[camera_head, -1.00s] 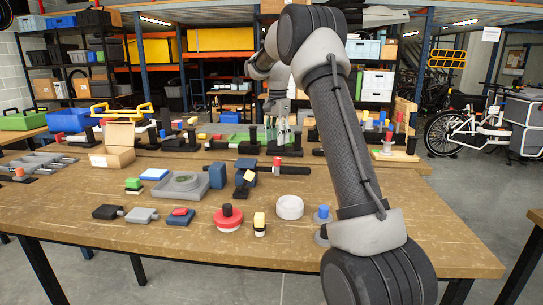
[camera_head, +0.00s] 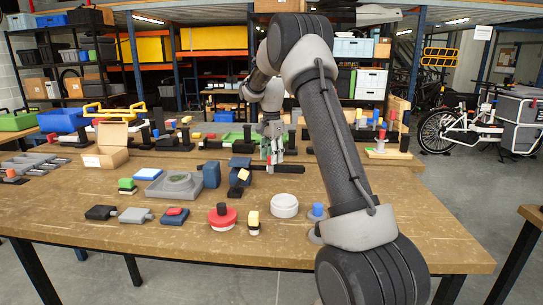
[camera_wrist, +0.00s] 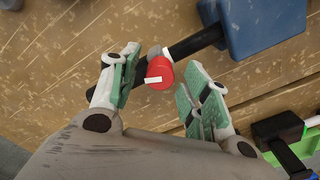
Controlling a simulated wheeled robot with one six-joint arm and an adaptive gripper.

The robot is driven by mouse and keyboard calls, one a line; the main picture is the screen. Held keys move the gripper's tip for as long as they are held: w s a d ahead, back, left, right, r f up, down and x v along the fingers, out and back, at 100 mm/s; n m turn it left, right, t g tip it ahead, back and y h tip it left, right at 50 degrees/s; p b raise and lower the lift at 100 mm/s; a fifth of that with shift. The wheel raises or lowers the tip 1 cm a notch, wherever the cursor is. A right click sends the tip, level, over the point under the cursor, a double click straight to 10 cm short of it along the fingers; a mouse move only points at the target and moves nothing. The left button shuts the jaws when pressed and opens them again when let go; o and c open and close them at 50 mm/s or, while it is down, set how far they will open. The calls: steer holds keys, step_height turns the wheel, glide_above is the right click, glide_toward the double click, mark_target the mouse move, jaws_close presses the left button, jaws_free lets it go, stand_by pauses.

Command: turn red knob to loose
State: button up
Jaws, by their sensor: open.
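The red knob (camera_wrist: 158,75), a small red cylinder with a white mark, sits on a black bar-shaped fixture (camera_wrist: 195,43) joined to a blue block (camera_wrist: 262,22). In the head view the red knob (camera_head: 269,160) stands at the bar in the middle of the wooden table, partly hidden by my gripper (camera_head: 271,148). In the wrist view my gripper (camera_wrist: 160,88) is open, with green-padded fingers left and right of the knob.
Nearby on the table stand a grey tray (camera_head: 153,190), a blue block (camera_head: 211,175), a white round part (camera_head: 285,206) and a red disc with a black stem (camera_head: 222,218). A second bench (camera_head: 325,165) with several parts stands behind.

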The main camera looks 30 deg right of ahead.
steer(key=c, duration=1)
steer(key=shift+c, duration=0.2)
